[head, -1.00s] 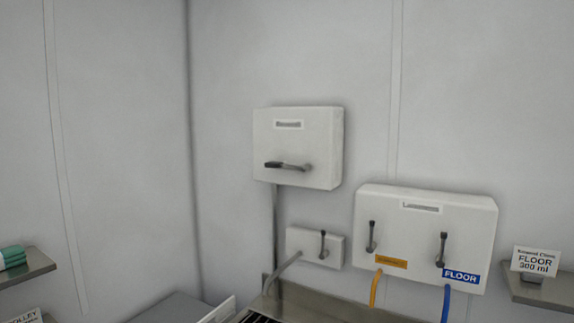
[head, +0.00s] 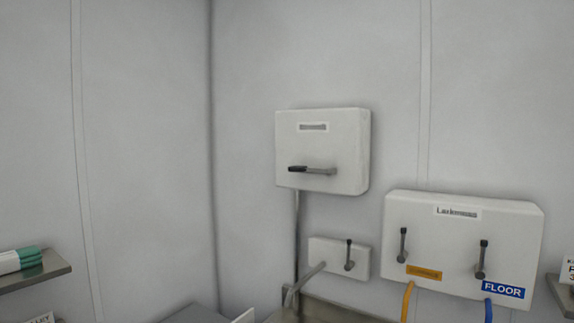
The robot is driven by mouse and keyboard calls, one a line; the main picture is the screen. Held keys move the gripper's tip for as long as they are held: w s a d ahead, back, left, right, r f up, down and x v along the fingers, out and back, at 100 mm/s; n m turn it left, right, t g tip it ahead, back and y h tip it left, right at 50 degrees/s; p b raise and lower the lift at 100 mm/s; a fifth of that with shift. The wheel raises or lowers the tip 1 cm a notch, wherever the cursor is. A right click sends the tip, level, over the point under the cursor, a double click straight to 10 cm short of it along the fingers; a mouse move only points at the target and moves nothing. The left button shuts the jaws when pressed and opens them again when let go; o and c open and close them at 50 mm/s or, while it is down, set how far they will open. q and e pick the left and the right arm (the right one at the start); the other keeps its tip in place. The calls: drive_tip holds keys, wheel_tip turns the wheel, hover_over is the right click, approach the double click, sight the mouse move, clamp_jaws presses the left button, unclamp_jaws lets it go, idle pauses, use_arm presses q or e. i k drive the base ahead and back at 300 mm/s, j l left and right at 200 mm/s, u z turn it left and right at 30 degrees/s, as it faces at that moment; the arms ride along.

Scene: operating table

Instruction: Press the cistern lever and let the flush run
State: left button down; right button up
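The white cistern (head: 345,150) is a box fixed on the back wall, right of the room's corner. Its lever (head: 312,170) is on the lower front. The lever lies roughly level, with a dark grip at its left end and its pivot at the right. A grey pipe (head: 297,240) runs down from the cistern. Neither of my grippers is in view.
A small white tap box (head: 325,255) with a spout is below the cistern. A wider dispenser box (head: 460,220) with two levers and orange and blue hoses is at right. A shelf with green-and-white packs (head: 20,260) is at left. A metal sink edge (head: 335,306) shows at the bottom.

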sight(329, 172)
drive_tip(key=i+j, duration=0.65)
drive_tip(key=i, duration=0.25)
drive_tip(key=z, duration=1.6)
